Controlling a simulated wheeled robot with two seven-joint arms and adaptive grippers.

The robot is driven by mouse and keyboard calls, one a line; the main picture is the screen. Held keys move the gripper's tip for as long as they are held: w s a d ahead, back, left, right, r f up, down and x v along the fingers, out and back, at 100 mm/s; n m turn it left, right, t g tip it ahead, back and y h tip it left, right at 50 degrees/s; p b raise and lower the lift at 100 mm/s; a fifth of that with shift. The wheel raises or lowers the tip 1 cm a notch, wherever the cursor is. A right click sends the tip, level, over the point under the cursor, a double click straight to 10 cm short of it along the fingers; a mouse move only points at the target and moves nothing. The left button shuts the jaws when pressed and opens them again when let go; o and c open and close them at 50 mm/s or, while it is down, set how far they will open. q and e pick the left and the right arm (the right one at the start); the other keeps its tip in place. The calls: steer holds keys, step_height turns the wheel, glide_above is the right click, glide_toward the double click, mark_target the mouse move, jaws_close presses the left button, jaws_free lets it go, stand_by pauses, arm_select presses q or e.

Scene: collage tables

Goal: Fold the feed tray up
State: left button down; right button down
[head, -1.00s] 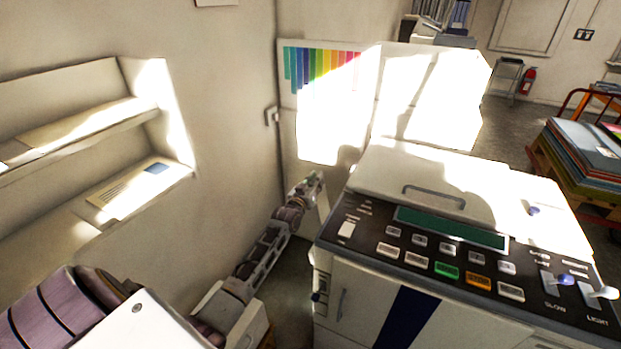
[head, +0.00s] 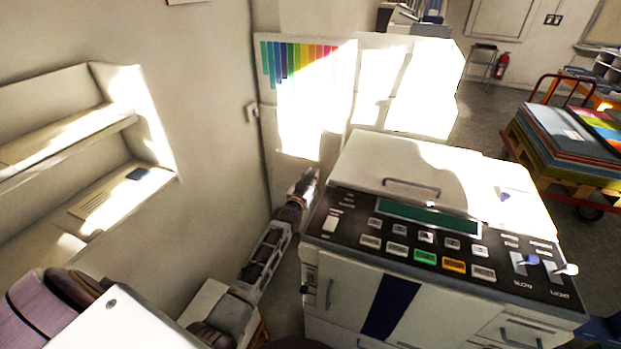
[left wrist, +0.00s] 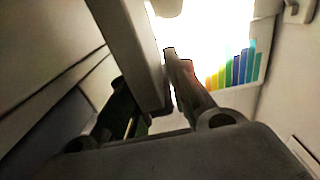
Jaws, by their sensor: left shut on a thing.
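The copier-like machine (head: 430,250) has a white lid, a dark control panel with several buttons, and a white front with a dark blue stripe. My left gripper (head: 308,184) is at the machine's left side, close to its upper left edge. In the left wrist view a pale flat panel (left wrist: 130,45), apparently the feed tray, runs between the two dark fingers of my left gripper (left wrist: 150,88). The gripper is shut on it. In the head view the tray cannot be made out; the gripper and machine corner seem to hide it. My right gripper is out of view.
A wall with recessed shelves (head: 75,130) stands close on the left of my arm. A narrow floor gap (head: 285,285) lies between wall and machine. A colour chart (head: 295,62) hangs behind. A pallet of stacked sheets (head: 565,150) stands at right.

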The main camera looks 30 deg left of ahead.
arm_select(q)
steer(key=c, duration=1.5)
jaws_free()
steer(key=shift+d+f, duration=0.2)
steer(key=shift+c, duration=0.2)
steer(key=shift+o, duration=0.8)
steer(key=shift+r, duration=0.1)
steer(key=shift+s, duration=0.2)
steer(key=s+d, duration=0.1)
steer(key=s, duration=1)
steer(key=shift+s+d, duration=0.2)
steer(key=shift+s, duration=0.05)
steer(key=shift+s, duration=0.1)
